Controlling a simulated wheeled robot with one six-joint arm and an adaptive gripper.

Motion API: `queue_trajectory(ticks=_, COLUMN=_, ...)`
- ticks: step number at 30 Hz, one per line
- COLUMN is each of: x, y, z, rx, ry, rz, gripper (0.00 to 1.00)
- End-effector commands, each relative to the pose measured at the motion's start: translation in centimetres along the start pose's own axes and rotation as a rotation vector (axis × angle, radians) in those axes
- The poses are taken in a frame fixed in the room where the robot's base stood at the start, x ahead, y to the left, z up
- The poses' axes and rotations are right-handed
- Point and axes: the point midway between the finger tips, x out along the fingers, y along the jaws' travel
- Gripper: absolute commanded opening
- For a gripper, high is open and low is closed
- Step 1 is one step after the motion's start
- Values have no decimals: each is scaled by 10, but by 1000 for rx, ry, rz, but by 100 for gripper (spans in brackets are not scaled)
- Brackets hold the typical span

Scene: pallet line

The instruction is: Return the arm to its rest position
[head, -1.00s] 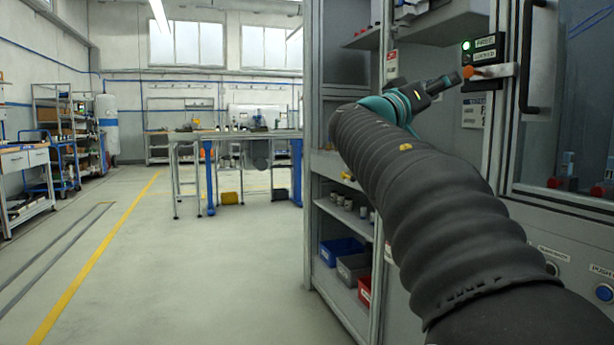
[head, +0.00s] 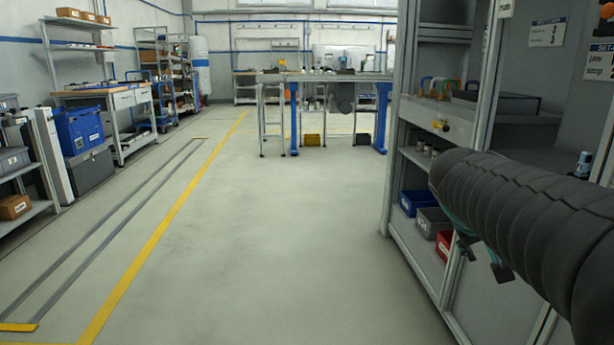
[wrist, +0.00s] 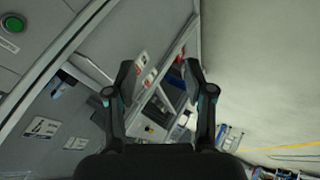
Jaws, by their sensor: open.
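My arm, in its dark ribbed sleeve, reaches in from the right edge of the head view, with its end low in front of the grey cabinet (head: 468,290). My gripper is mostly hidden behind the sleeve there; a small dark part shows below it. In the wrist view my gripper (wrist: 158,80) has its two fingers apart with nothing between them. Beyond the fingers are the cabinet's shelves (wrist: 160,110), seen tilted.
The cabinet's lower shelf holds a blue bin (head: 418,203), a grey bin (head: 432,222) and a red bin (head: 445,245), close to my arm. Open floor (head: 270,220) with a yellow line lies left. A workbench (head: 320,78) stands at the back. A green button (wrist: 14,24) shows in the wrist view.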

Motion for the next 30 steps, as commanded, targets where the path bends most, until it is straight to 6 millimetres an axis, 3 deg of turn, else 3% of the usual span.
queue_trajectory(ticks=1, x=-8, y=-21, z=22, rx=-4, ry=-14, rz=-79, gripper=53)
queue_trajectory(ticks=6, x=-35, y=-92, z=94, rx=15, ry=-48, rz=-344, gripper=53)
queue_trajectory(ticks=9, x=-54, y=-125, z=131, rx=52, ry=-56, rz=-469, gripper=53)
queue_trajectory(ticks=13, x=-76, y=-150, z=167, rx=107, ry=-58, rz=-570, gripper=53)
queue_trajectory(ticks=16, x=-88, y=-151, z=180, rx=112, ry=-36, rz=-587, gripper=53)
queue_trajectory(ticks=21, x=-105, y=-146, z=178, rx=112, ry=17, rz=-589, gripper=53)
queue_trajectory(ticks=30, x=-107, y=-146, z=177, rx=109, ry=23, rz=-590, gripper=53)
